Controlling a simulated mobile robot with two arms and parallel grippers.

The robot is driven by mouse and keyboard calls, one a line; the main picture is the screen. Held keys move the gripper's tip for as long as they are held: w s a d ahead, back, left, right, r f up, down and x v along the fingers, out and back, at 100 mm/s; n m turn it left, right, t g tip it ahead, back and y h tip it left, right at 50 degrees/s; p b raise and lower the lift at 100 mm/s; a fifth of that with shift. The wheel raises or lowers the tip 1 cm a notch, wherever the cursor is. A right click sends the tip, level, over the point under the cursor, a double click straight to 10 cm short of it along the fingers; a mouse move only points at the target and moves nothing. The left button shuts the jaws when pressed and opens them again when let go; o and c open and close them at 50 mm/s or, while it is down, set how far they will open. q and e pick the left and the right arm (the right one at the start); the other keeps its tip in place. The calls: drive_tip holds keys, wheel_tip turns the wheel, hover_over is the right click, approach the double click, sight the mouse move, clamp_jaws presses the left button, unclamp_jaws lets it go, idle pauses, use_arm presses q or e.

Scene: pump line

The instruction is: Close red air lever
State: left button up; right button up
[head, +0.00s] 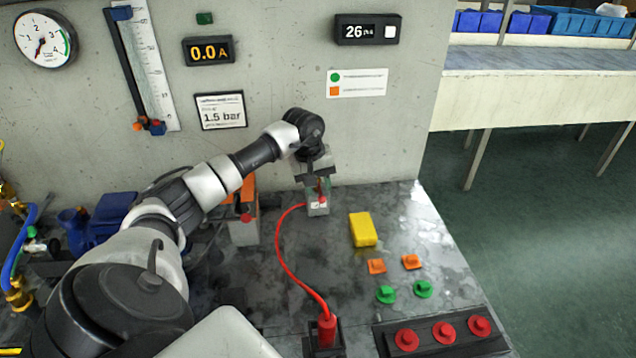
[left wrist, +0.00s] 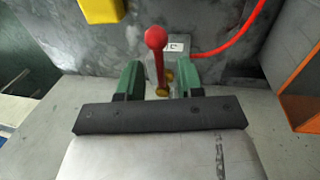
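The red air lever (head: 322,198), a round red knob on a stem, stands on a small grey block at the back of the bench. In the left wrist view its knob (left wrist: 156,38) is upright between the fingers, with a brass fitting (left wrist: 163,84) at its foot. My left gripper (head: 317,183) is over the lever, pointing down. In the left wrist view its two green fingers (left wrist: 160,80) are apart, one on each side of the lever, with gaps showing. The gripper partly hides the lever in the head view. My right gripper is not in view.
A red hose (head: 283,257) curves from the block to a black socket at the front. A yellow block (head: 363,229), orange and green pieces and a strip of red buttons (head: 443,332) lie to the right. An orange-topped stand (head: 243,232) is at left. The wall is close behind.

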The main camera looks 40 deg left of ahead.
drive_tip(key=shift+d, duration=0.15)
use_arm(q)
clamp_jaws()
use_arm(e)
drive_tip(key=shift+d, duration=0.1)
